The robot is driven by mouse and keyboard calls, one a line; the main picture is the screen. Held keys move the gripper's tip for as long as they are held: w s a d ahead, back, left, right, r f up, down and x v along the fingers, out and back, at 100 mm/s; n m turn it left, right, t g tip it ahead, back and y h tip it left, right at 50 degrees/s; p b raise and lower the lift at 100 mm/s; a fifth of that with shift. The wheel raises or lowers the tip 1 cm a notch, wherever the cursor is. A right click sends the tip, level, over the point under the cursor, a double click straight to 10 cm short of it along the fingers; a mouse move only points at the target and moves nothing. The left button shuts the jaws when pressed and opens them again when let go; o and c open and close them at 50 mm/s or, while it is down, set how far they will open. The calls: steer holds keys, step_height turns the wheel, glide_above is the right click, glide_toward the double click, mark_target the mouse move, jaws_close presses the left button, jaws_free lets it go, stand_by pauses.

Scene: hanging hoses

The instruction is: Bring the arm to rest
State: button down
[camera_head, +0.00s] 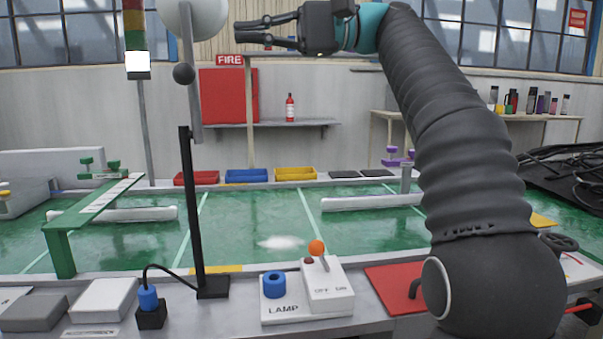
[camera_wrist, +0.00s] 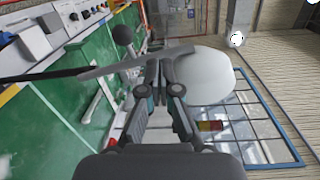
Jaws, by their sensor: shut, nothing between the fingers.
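My arm, in a ribbed dark sleeve, rises on the right of the head view and bends over to the left at the top. My gripper (camera_head: 240,33) is raised high above the table, pointing left, in front of the back wall. In the wrist view its fingertips (camera_wrist: 164,66) are together with nothing between them. The white round lamp head (camera_head: 196,18) on a grey bar is just left of the fingertips in the head view. In the wrist view the white head (camera_wrist: 205,76) and grey bar show beyond the fingers; I cannot tell the gap.
A black post (camera_head: 194,215) carries the bar with a dark ball (camera_head: 184,73). A switch box (camera_head: 328,285) with an orange knob stands on the front ledge. Red (camera_head: 196,178), blue (camera_head: 246,176) and yellow (camera_head: 295,174) trays line the back. The green tabletop is mostly clear.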

steer(key=s+d+f+m+t+h, duration=0.1)
steer(key=d+f+m+t+h, duration=0.2)
steer(key=f, duration=0.7)
steer(key=s+d+f+m+t+h, duration=0.25)
steer(key=f+t+h, duration=0.2)
steer(key=f, duration=0.55)
steer(key=s+d+f+n+h, duration=0.1)
steer(key=s+d+f+h, duration=0.2)
steer(key=f, duration=0.7)
steer(key=s+d+f+n+h, duration=0.2)
steer(key=s+d+f+h, duration=0.1)
steer(key=s+d+f, duration=0.4)
steer(key=s+d+f+n+t+h, duration=0.1)
steer(key=s+d+f+h, duration=0.2)
steer(key=f, duration=1)
steer(key=s+d, duration=0.2)
steer(key=d, duration=0.2)
steer(key=shift+s+d+f+n+h, duration=0.2)
steer(key=shift+s+f+n+h, duration=0.05)
steer(key=shift+s+n+h, duration=0.1)
